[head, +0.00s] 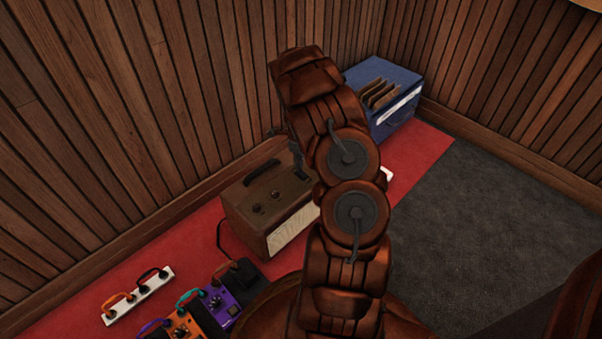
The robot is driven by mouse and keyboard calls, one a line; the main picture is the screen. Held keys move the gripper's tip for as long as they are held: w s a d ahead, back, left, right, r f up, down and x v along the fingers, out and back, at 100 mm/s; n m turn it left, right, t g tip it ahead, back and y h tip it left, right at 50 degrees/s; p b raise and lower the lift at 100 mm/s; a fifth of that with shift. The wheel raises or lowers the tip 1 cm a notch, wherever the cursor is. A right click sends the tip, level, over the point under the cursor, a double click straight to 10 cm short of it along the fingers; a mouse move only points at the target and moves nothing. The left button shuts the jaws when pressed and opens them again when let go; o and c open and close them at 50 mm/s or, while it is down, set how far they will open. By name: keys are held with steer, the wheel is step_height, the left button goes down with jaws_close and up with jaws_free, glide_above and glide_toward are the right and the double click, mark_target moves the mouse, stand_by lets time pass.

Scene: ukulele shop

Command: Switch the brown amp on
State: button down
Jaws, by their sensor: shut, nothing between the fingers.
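The brown amp (245,222) stands on the red carpet strip against the wooden wall. Its top bears a dark handle and a few dark knobs, and its pale grille faces the lower right. My arm crosses in front of the amp's right part and hides it. My gripper (298,172) shows only in part, as dark pieces left of the arm, pointing down at the amp's far right top. It looks shut and empty. I cannot tell whether it touches the amp. I cannot make out the power switch or its position.
A blue crate (405,112) with brown folder-like items stands in the far corner. Purple (222,302) and orange (183,327) pedals with cables and a white strip (138,297) lie at the lower left. Grey carpet (480,225) at the right is clear.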

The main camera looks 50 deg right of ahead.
mark_target(299, 171)
steer(key=shift+f, duration=1.15)
stand_by(0.9)
steer(key=shift+r+p, duration=0.9)
steer(key=shift+r, duration=2.6)
steer(key=shift+r, duration=0.1)
steer(key=s+a+r+n+p, duration=0.3)
steer(key=a+r+n+p, duration=0.3)
steer(key=r, duration=0.8)
steer(key=s+a+r+n+g+p, duration=0.1)
steer(key=s+a+r+n+p, duration=0.2)
steer(key=a+r+p, duration=0.8)
steer(key=s+a+r+n+p, duration=0.3)
steer(key=a+r+n+p, duration=0.15)
steer(key=r, duration=1.25)
steer(key=s+a+r+n+p, duration=0.8)
steer(key=s+r, duration=0.2)
steer(key=r, duration=0.1)
steer(key=s+a+r+n+p, duration=0.8)
steer(key=s+r+p, duration=0.1)
steer(key=s+r, duration=0.2)
steer(key=shift+r+n+g, duration=0.25)
steer(key=shift+n+g, duration=0.1)
steer(key=shift+g, duration=0.05)
